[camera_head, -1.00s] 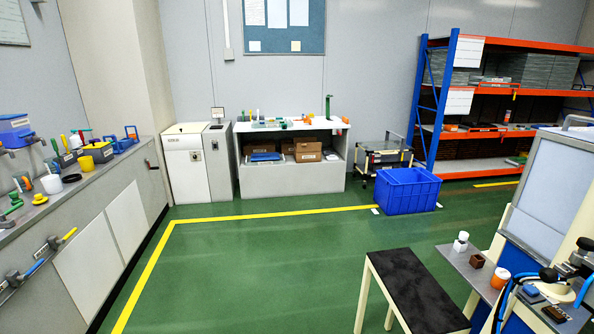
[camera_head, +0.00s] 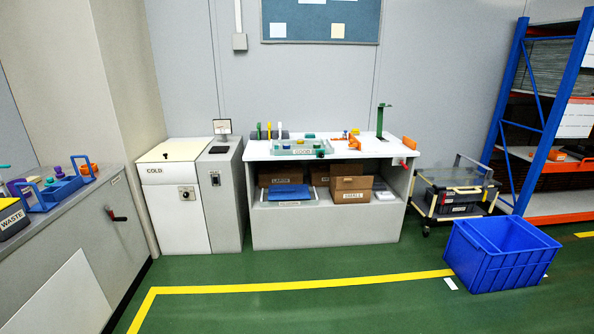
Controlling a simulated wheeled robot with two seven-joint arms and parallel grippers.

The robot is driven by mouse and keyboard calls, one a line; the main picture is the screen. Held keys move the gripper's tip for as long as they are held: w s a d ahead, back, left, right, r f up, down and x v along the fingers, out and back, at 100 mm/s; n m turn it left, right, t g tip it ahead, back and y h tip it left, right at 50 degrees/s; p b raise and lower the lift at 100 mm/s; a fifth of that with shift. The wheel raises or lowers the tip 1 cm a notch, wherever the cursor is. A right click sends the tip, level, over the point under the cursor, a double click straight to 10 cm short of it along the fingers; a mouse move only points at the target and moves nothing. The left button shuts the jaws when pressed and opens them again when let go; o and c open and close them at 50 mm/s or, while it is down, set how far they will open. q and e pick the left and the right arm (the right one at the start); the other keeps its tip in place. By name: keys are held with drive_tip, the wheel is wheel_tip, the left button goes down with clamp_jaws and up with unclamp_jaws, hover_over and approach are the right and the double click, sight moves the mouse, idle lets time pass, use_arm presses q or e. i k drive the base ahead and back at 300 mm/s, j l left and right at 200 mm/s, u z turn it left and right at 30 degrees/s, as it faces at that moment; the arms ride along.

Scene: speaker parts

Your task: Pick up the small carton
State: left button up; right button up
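The small carton (camera_head: 351,189) is a brown cardboard box on the shelf under the white workbench, right of centre. Its front label appears to read "SMALL". It stands apart from me across the green floor. Neither of my grippers shows in the head view.
A carton labelled "LARGE" (camera_head: 281,173) sits left on the same shelf, behind a blue flat item (camera_head: 289,193). The white bench (camera_head: 262,150) holds a tray and tools on top. A cold cabinet (camera_head: 174,202) stands left. A blue crate (camera_head: 500,262) and a cart (camera_head: 455,200) stand right. Green floor ahead is clear.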

sight(351, 196)
drive_tip(key=i+l+z, duration=0.15)
drive_tip(key=i+z, duration=0.15)
drive_tip(key=i, duration=0.3)
drive_tip(key=i+z, duration=0.3)
drive_tip(key=i, duration=0.25)
drive_tip(key=i+j+z, duration=0.1)
drive_tip(key=i+z, duration=0.2)
drive_tip(key=i, duration=0.3)
drive_tip(key=i+j+z, duration=0.3)
drive_tip(key=i, duration=0.25)
